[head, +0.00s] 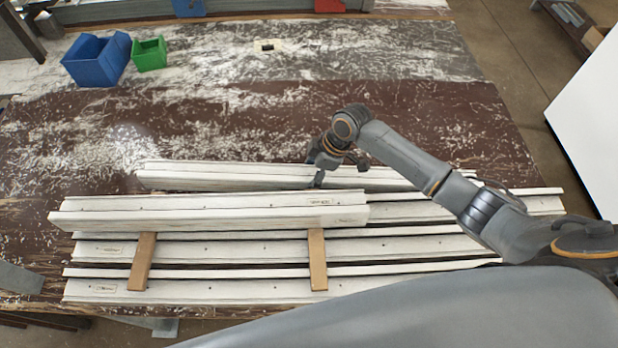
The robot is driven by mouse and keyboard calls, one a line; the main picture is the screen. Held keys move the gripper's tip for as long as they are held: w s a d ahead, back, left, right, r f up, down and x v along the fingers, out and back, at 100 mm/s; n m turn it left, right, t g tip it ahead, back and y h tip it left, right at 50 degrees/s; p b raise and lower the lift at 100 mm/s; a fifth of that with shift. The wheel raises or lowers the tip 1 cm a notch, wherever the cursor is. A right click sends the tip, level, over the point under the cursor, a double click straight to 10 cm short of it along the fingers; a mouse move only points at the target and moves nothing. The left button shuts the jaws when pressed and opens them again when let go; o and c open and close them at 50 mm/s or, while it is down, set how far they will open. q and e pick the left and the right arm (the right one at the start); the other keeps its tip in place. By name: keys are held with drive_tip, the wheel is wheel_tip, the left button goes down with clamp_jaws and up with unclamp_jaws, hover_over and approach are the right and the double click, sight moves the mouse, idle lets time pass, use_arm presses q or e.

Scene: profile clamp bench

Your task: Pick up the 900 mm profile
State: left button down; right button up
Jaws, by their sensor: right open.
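Several long white profiles lie side by side on the bench, and I cannot read a length on any of them. A shorter white profile (190,217) lies across two wooden strips, on top of the front profiles. Another white profile (225,177) lies behind it. My right gripper (338,168) is open and empty at this rear profile, right of its middle. One finger reaches down in front of it. I cannot tell whether the finger touches it. My right arm hides the right part of the profiles. My left gripper is not in view.
Two wooden strips (142,262) (317,262) lie over the front profiles (225,250). A blue bin (95,62) and a green bin (149,54) stand at the back left. The dark bench top (230,120) behind the profiles is free apart from white shavings.

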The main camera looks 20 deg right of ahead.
drive_tip(key=shift+w+a+f, duration=0.1)
drive_tip(key=shift+a+f, duration=0.1)
drive_tip(key=shift+f, duration=0.35)
drive_tip(key=c, duration=1.4)
drive_tip(key=shift+w+r, duration=0.1)
drive_tip(key=shift+r, duration=0.05)
drive_tip(key=shift+c, duration=0.3)
